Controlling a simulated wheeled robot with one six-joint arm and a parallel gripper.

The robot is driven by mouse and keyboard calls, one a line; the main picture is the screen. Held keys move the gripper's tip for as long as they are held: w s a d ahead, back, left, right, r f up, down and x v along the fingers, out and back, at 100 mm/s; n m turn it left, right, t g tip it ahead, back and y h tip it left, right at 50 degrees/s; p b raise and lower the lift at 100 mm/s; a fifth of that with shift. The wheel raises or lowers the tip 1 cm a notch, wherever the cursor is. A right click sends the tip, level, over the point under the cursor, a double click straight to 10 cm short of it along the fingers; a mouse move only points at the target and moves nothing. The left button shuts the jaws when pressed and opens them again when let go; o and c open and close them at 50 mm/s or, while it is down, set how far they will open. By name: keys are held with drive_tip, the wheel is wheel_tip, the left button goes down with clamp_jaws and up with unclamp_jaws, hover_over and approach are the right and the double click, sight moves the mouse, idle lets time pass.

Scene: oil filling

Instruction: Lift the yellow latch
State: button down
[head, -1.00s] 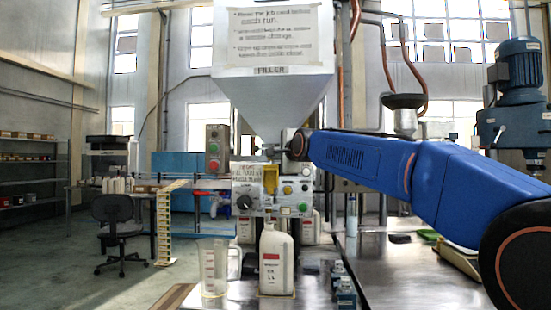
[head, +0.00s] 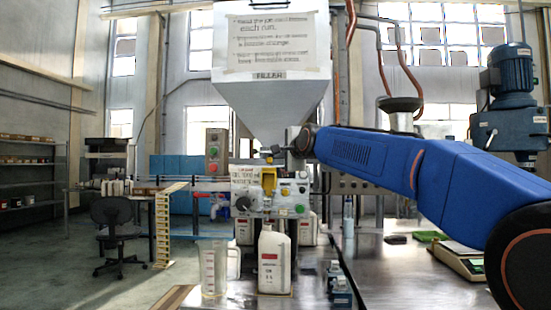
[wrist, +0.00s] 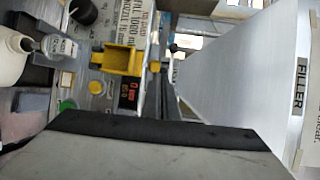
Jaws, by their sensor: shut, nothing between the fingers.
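The yellow latch (head: 268,179) is on the front of the filler's control panel, below the hopper. In the wrist view the yellow latch (wrist: 122,60) shows as a bracket with a dark recess, beside the red digital display (wrist: 129,94). My gripper (head: 272,153) is small and dark in the head view, just above the latch and in front of the hopper's lower end. It is shut and empty. I cannot tell whether it touches the latch. In the wrist view, part of my wrist covers the bottom.
The white hopper (head: 268,108) narrows down behind my gripper. A white bottle (head: 275,260) and a clear measuring jug (head: 214,268) stand below the panel. A dark knob (head: 243,204) and several buttons surround the latch. The bench at right has a scale (head: 460,258).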

drive_tip(key=r+v, duration=0.1)
drive_tip(key=v, duration=0.8)
drive_tip(key=s+d+f+n+g+h, duration=0.1)
drive_tip(key=s+d+f+n+g, duration=0.1)
drive_tip(key=s+d+f, duration=0.55)
drive_tip(key=s+d+f+n+g+h, duration=0.1)
drive_tip(key=s+d+f+n+h, duration=0.3)
drive_tip(key=f, duration=0.6)
drive_tip(key=s+d+f+n+g+y, duration=0.1)
drive_tip(key=s+d+f+g, duration=0.1)
drive_tip(key=s+d+f, duration=0.6)
drive_tip(key=s+d+f+n+g+h, duration=0.1)
drive_tip(key=s+d+f+n+g, duration=0.1)
drive_tip(key=s+f, duration=1.1)
drive_tip(key=s+d+f+n+g+h, duration=0.2)
drive_tip(key=s+d+f, duration=0.5)
drive_tip(key=s+f, duration=0.5)
wheel_tip(320, 180, down, 3)
drive_tip(key=n+g, duration=0.1)
drive_tip(key=n, duration=0.1)
drive_tip(key=shift+s+d+n, duration=0.25)
drive_tip(key=shift+s+n, duration=0.05)
drive_tip(key=shift+s, duration=0.1)
